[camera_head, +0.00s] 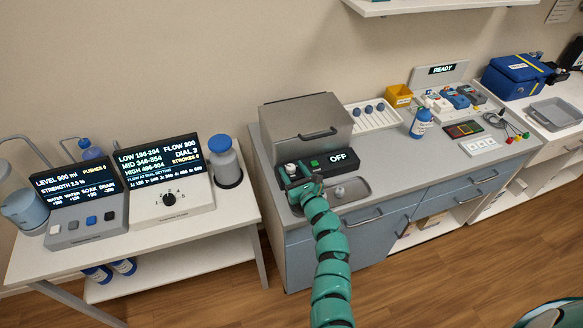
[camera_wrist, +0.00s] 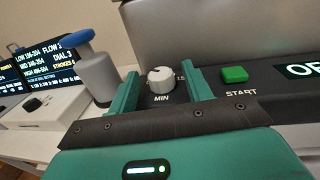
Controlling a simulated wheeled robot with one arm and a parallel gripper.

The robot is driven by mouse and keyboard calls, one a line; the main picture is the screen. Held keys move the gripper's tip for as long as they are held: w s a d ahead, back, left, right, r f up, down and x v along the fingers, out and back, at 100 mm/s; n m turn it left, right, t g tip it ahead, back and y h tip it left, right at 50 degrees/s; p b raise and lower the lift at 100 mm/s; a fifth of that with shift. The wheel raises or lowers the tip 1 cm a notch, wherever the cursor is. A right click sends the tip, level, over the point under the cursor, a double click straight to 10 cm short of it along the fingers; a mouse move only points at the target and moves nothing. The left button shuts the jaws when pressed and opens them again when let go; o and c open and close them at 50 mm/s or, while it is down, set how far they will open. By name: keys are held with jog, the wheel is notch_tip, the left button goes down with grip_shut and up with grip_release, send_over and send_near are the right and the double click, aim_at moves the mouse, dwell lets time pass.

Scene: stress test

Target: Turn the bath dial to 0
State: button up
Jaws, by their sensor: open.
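The bath is a grey metal box (camera_head: 309,122) with a handled lid and a dark control strip in front. Its dial is a pale round knob (camera_wrist: 160,80) labelled MIN, with a small number partly visible at its right. The knob also shows in the head view (camera_head: 290,168). My gripper (camera_wrist: 160,88) is open, its two green fingers on either side of the knob, which sits between them with small gaps. I cannot tell clearly which number the knob points to. A green START button (camera_wrist: 235,74) is right of the right finger, and the display (camera_head: 342,159) reads OFF.
A separate console (camera_head: 160,180) with a black dial and a DIAL 3 readout stands on the left table, beside a grey blue-topped bottle (camera_head: 226,163). A small sink (camera_head: 350,190) lies in front of the bath.

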jog(key=b+v, duration=0.2)
jog(key=v, duration=1.2)
jog(key=shift+s, duration=0.1)
jog(key=shift+v, duration=0.8)
jog(key=shift+r, duration=0.1)
